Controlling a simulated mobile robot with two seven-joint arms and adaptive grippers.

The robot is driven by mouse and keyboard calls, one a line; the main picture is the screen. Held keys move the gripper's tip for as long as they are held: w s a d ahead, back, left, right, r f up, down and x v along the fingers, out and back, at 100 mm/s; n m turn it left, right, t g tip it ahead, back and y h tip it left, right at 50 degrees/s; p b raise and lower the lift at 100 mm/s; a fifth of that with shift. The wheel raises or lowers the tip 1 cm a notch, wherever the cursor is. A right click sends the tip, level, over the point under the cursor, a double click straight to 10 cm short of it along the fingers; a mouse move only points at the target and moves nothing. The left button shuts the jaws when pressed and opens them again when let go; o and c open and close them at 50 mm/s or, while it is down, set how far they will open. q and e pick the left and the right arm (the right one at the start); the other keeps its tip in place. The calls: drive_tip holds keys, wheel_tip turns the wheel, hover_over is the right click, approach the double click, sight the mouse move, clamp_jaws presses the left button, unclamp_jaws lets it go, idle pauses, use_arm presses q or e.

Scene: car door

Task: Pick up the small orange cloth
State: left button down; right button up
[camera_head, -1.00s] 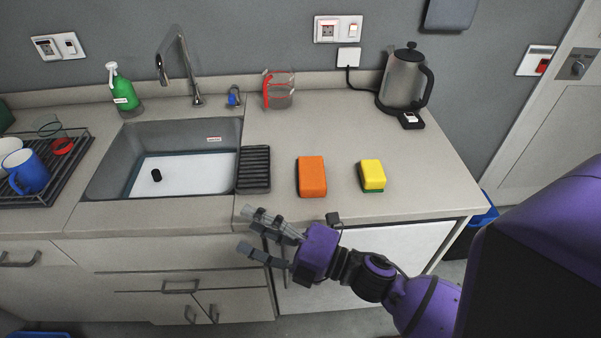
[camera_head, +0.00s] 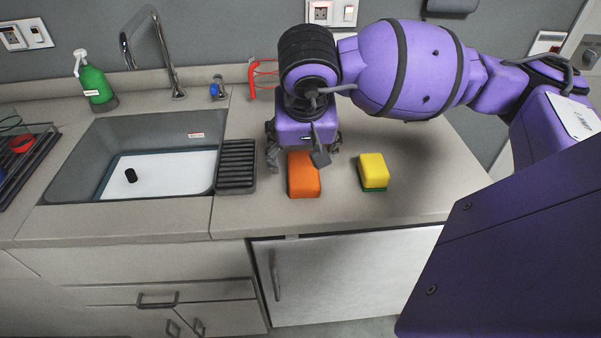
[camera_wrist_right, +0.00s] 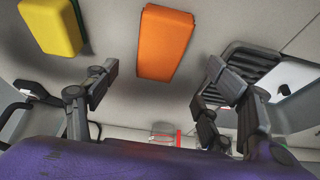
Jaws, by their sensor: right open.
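The orange cloth (camera_head: 304,178) is a small folded block lying on the countertop, right of the black ribbed mat. My right gripper (camera_head: 298,160) points down over its far edge, and part of the cloth is hidden behind a finger. In the right wrist view the cloth (camera_wrist_right: 165,42) lies beyond the spread fingers, between them from side to side. My right gripper (camera_wrist_right: 157,85) is open and empty there, apart from the cloth. My left gripper is in neither view.
A yellow and green sponge (camera_head: 373,171) sits just right of the cloth. The black ribbed mat (camera_head: 236,166) and the sink (camera_head: 75,180) are to the left. The counter in front of the cloth is clear.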

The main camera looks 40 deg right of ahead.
sight(303, 168)
drive_tip(key=x, duration=0.5)
drive_tip(key=shift+s+f+p, duration=0.25)
drive_tip(key=shift+f+p, duration=0.15)
drive_tip(key=shift+f, duration=0.05)
drive_tip(key=shift+w+f, duration=0.2)
drive_tip(key=shift+f, duration=0.15)
drive_tip(key=shift+c, duration=0.4)
drive_tip(key=c, duration=1.1)
drive_tip(key=shift+c, duration=0.2)
drive_tip(key=shift+r, duration=0.2)
